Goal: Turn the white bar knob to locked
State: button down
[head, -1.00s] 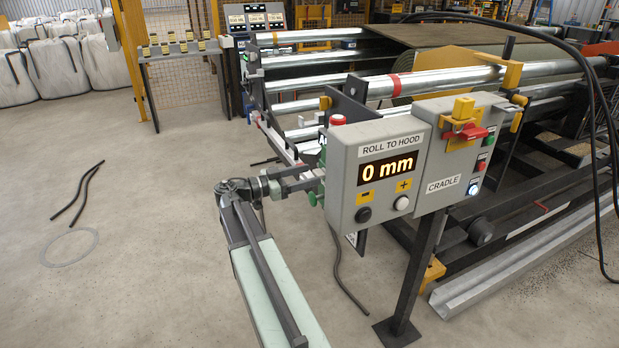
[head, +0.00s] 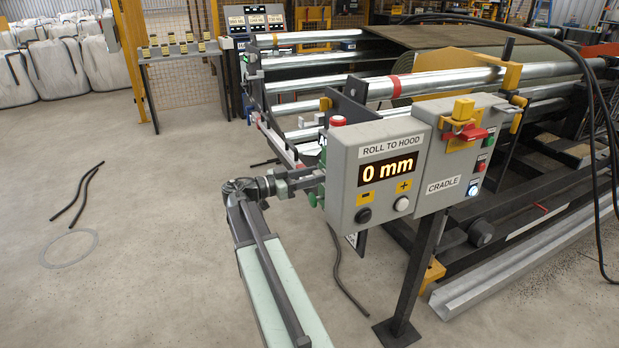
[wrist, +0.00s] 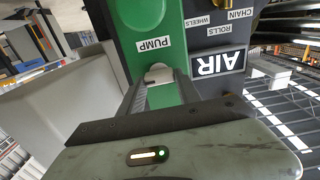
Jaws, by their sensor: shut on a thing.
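The white bar knob (wrist: 158,72) sits on a green panel (wrist: 180,50) above the word PUMP as seen upside down in the wrist view. My gripper (wrist: 160,84) is shut on the knob, with one finger along each side. The fingers hide most of its sides, and I cannot read a locked mark beside it. In the head view my gripper (head: 312,181) reaches the left side of the grey control box (head: 345,195). The knob is hidden there.
A black AIR label (wrist: 219,64) and smaller labels lie beside the green panel. The control box reads 0 mm and stands on a dark post (head: 415,270). A cradle box (head: 455,150) adjoins it. Open floor (head: 150,250) lies to the left.

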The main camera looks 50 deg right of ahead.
jog(key=n, duration=0.4)
jog(key=shift+w+d, duration=0.2)
jog(key=shift+d, duration=0.1)
jog(key=n, duration=0.4)
jog(key=shift+n, duration=0.4)
jog(key=n, duration=0.4)
jog(key=shift+w+n, duration=0.1)
jog(key=shift+n, duration=0.2)
jog(key=n, duration=0.4)
jog(key=shift+f, duration=0.15)
jog(key=shift+n, duration=0.3)
jog(key=c, duration=0.8)
grip_release()
jog(key=shift+d, duration=0.1)
jog(key=shift+c, duration=0.2)
